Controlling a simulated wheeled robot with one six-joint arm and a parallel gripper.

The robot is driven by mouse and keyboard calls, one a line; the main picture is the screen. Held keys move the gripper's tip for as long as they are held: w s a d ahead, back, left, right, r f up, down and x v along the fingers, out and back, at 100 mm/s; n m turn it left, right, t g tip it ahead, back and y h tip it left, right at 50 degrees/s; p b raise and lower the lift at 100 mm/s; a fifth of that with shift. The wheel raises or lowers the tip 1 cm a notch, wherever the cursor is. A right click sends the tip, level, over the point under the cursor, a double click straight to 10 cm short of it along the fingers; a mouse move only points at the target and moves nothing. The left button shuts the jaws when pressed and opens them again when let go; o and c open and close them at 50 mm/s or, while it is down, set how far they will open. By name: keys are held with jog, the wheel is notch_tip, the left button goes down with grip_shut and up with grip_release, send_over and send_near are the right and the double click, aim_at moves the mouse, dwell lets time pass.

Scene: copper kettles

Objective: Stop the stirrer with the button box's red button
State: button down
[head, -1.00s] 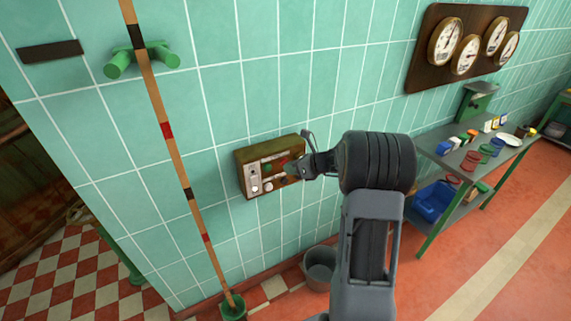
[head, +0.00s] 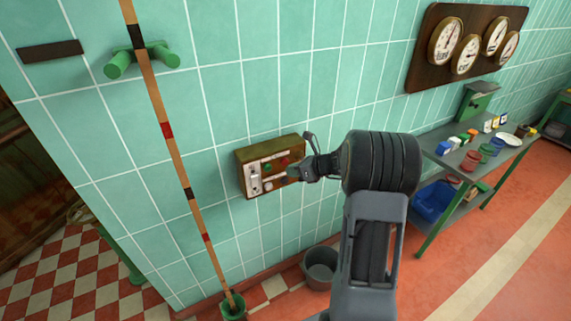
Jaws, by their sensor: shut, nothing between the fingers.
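The button box (head: 242,160) is a brown-topped box with a pale front, fixed to the tiled wall left of my arm. A red button (head: 283,163) shows at the upper right of its front, close to my gripper's tip. A green button and a pale switch are further left on the front. My gripper (head: 293,173) is shut and empty, pointing left in front of the box's right part. It hides the lower right of the front. I cannot tell whether it touches the box. The stirrer is not clearly in view.
A striped pole (head: 174,146) leans on green pegs (head: 118,66) left of the box, its foot in a green holder. A grey bucket (head: 320,268) stands on the floor below. A table (head: 463,157) with small items stands at right. Gauges (head: 466,55) hang above it.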

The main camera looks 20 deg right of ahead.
jog(key=shift+s, duration=0.1)
jog(key=shift+s+d, duration=0.15)
jog(key=shift+s, duration=1.1)
jog(key=shift+s+d, duration=0.15)
jog(key=shift+s, duration=1.05)
